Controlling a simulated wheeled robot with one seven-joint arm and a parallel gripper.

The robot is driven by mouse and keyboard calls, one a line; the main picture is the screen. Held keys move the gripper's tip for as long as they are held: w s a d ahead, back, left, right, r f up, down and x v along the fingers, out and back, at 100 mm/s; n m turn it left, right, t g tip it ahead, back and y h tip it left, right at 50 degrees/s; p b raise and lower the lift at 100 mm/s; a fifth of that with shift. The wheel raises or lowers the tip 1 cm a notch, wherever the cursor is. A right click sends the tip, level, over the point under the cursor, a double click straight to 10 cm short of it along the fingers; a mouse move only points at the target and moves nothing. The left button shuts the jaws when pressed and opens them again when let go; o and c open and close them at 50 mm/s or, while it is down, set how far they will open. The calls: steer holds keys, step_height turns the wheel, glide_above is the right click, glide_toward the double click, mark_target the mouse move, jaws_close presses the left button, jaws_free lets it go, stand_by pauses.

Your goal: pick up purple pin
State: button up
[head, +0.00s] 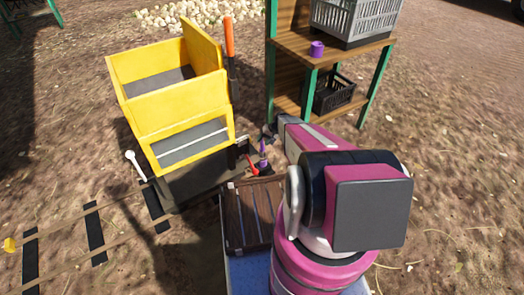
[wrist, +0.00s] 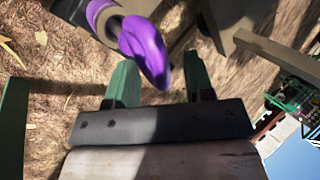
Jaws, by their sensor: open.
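The purple pin (wrist: 145,42) shows large in the wrist view, with a rounded, loop-like end. It appears at or between the tips of my gripper (wrist: 160,78), whose two green fingers are apart. I cannot tell whether either finger touches it. In the head view the purple pin (head: 263,152) is small, beside the lower right of the yellow cart, and my gripper (head: 269,132) is close to it, partly hidden by my arm.
A yellow cart (head: 180,104) with an orange-handled lever (head: 229,40) stands at the left. A wooden shelf (head: 292,40) with green posts holds a grey crate (head: 355,20), a black crate (head: 334,92) and a small purple object (head: 317,48). Rails (head: 70,232) run across the dirt at lower left.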

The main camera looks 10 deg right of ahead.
steer(key=shift+x, duration=0.85)
jaws_close()
steer(key=shift+r, duration=0.15)
